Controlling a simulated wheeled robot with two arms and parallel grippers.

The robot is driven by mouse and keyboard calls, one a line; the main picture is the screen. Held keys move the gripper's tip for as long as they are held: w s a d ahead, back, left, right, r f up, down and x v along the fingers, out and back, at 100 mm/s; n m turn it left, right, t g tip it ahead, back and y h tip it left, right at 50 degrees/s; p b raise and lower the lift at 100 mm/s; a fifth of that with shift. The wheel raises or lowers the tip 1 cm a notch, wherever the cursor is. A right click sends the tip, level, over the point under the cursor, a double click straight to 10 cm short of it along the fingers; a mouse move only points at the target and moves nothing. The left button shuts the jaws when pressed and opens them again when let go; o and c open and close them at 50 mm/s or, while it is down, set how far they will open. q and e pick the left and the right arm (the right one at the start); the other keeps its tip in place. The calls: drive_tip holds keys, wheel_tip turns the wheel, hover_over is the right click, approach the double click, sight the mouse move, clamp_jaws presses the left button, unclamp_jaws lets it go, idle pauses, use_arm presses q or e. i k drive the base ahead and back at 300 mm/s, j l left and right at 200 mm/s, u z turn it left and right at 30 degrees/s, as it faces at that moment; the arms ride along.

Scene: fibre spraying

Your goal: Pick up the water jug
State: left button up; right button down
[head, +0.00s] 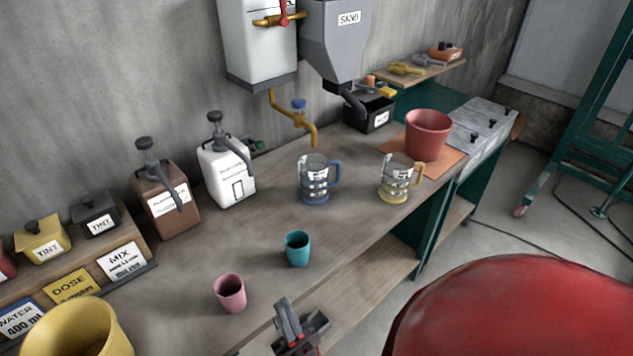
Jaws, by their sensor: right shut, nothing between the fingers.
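Two clear jugs stand upright on the workbench (345,240). The jug with the blue handle and base (314,182) stands near the yellow tap pipe (303,125). The jug with the yellow handle and base (397,182) stands to its right, near the bench's front edge. Their labels are too small to read, so I cannot tell by text which is the water jug. My right gripper (287,316) is at the bottom of the view, shut and empty, well apart from both jugs. My left gripper is not in view.
A teal cup (298,249) and a pink cup (230,292) stand between my right gripper and the bench's back. White (229,178) and brown (167,205) pump containers stand behind. A red pot (428,135) stands beyond the jugs. A large red rounded shape fills the lower right.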

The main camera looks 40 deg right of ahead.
sight(314, 168)
drive_tip(key=k+l, duration=0.1)
drive_tip(key=l, duration=0.3)
drive_tip(key=k+l, duration=0.1)
drive_tip(key=l, duration=0.25)
drive_tip(key=k+l, duration=0.1)
drive_tip(key=l, duration=0.3)
drive_tip(key=l+u, duration=0.1)
drive_tip(key=l, duration=0.3)
drive_tip(key=k+l, duration=0.15)
drive_tip(key=l, duration=0.2)
drive_tip(key=k+l, duration=0.15)
drive_tip(key=l, duration=0.25)
